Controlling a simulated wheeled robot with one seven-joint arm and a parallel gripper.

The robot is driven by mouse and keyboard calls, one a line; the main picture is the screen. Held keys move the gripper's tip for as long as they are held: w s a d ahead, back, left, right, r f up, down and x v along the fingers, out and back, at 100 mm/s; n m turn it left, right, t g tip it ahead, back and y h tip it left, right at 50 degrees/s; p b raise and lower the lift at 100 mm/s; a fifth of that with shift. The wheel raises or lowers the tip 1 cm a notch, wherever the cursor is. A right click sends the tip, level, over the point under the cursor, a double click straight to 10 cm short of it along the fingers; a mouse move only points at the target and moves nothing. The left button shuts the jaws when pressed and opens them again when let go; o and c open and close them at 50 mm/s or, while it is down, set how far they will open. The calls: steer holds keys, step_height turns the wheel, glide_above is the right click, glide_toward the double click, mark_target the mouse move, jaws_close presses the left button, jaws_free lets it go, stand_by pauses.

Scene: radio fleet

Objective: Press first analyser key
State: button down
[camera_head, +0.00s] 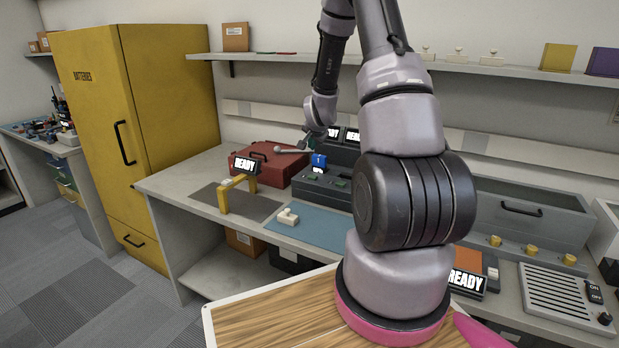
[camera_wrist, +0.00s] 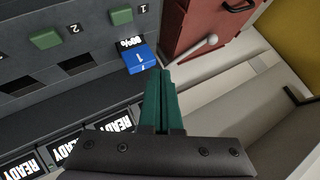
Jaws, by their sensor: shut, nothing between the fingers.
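The analyser (camera_head: 322,190) is a dark grey unit on the bench with numbered slots. In the wrist view its first green key (camera_wrist: 121,16) sits beside the numeral 1, and a second green key (camera_wrist: 45,38) sits beside the numeral 2. A blue battery (camera_wrist: 140,60) is in slot 1, with a small lit percent readout by it; it also shows in the head view (camera_head: 319,160). Slot 2 is a dark empty opening. My gripper (camera_wrist: 160,72) has its teal fingers shut and empty. The fingertips are close by the battery, apart from the first key; contact is unclear.
A red case (camera_head: 266,162) stands left of the analyser, with a ball-ended rod (camera_wrist: 207,42) close by. READY screens (camera_wrist: 111,124) line up behind the slots. A yellow stand (camera_head: 238,190) and a white block (camera_head: 288,216) are on mats in front. A shelf (camera_head: 480,67) runs above.

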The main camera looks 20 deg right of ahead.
mark_target(312, 178)
steer(key=shift+f, duration=0.1)
steer(key=shift+f, duration=4.3)
steer(key=shift+f, duration=0.1)
steer(key=shift+f, duration=0.3)
steer(key=shift+f, duration=0.45)
steer(key=shift+r, duration=0.9)
steer(key=shift+r, duration=0.1)
steer(key=shift+s+r, duration=0.1)
steer(key=shift+r, duration=2.3)
